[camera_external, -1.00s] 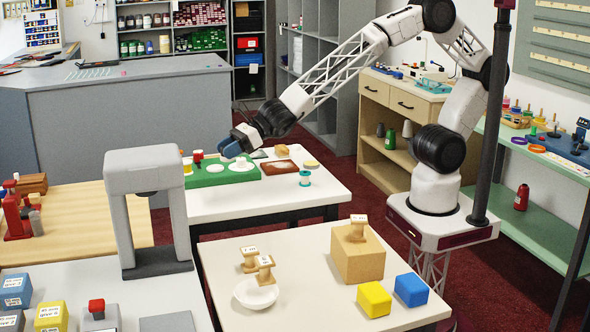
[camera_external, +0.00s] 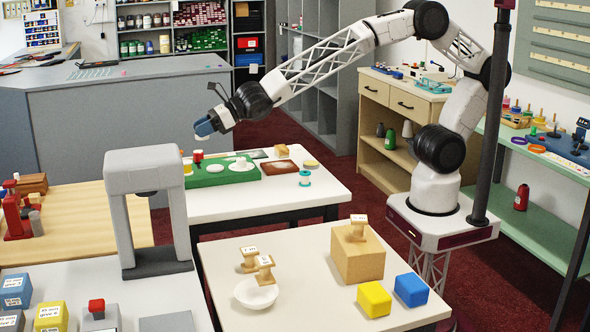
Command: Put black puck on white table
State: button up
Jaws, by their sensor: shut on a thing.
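My gripper (camera_external: 203,130) has blue fingertips and hangs in the air above the left part of the green board, clear of it. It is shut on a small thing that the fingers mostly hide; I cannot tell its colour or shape. I cannot make out a black puck elsewhere. The green board (camera_external: 222,178) lies on a white-topped table (camera_external: 262,203) in the middle, with white round pieces on it. Another pale table (camera_external: 300,295) stands at the front.
A grey arch-shaped stand (camera_external: 150,205) rises at the front left. The front table holds a white bowl (camera_external: 256,294), a tan block (camera_external: 358,255), a yellow cube (camera_external: 374,299) and a blue cube (camera_external: 411,290). The middle table has bare room along its front.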

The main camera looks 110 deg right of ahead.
jog(key=shift+d, duration=0.5)
jog(key=s+d+f, duration=0.3)
jog(key=s+d, duration=0.1)
jog(key=d, duration=0.5)
jog(key=n+g+y, duration=0.1)
jog(key=n+y, duration=0.3)
send_over(303, 158)
jog(key=w, duration=0.1)
jog(key=f, duration=1.2)
jog(key=shift+d+f, duration=0.2)
jog(key=shift+s+f+m, duration=0.15)
jog(key=shift+s+m, duration=0.15)
jog(key=shift+s, duration=0.2)
jog(key=shift+f, duration=1.55)
